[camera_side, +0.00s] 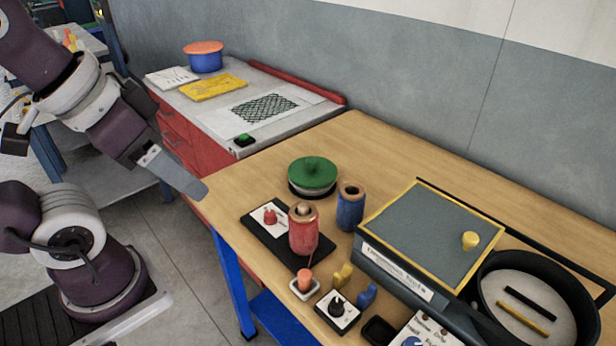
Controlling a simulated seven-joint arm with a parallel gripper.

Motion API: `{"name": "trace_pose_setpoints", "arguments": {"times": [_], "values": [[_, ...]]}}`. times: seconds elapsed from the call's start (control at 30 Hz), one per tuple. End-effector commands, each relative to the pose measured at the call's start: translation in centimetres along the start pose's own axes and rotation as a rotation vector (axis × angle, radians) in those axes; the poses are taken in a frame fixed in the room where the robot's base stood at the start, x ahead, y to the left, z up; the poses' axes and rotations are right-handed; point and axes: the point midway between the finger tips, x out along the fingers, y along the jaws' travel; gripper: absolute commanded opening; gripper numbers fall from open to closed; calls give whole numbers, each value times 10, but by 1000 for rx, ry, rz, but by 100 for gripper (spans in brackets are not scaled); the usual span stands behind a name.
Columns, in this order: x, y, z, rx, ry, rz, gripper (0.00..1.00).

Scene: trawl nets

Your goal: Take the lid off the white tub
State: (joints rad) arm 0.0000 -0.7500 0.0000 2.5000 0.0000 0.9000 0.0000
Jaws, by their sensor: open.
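The tub (296,187) stands on the wooden table near its back left edge. Only a narrow pale band of its wall shows above a dark base. A round green lid (312,172) with a small raised middle sits on top of it and hides the rest. My gripper (189,184) is at the left, beyond the table's left corner, pointing down and to the right. It is open, seen nearly side-on, with nothing visible in it. It is well apart from the tub and lid.
A grey yellow-edged box (415,235) and a black round pan (484,290) are at the right. The table's left corner is clear.

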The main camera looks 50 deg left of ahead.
Motion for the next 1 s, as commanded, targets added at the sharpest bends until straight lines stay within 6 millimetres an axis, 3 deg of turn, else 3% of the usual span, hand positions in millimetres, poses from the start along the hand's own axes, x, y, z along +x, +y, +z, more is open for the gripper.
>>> {"name": "trace_pose_setpoints", "arguments": {"times": [0.33, 0.43, 0.53, 0.67, 0.8, 0.9, 1.0], "values": [[-1, 0, -6, -24, -6, 2, 52], [0, -4, -41, -182, -57, 7, 52], [17, -16, -104, -477, -140, -14, 52], [72, -42, -178, -882, -237, -107, 52], [161, -75, -228, -1273, -292, -273, 52], [224, -94, -242, -1482, -296, -394, 52], [268, -106, -243, -1613, -283, -483, 52]]}}
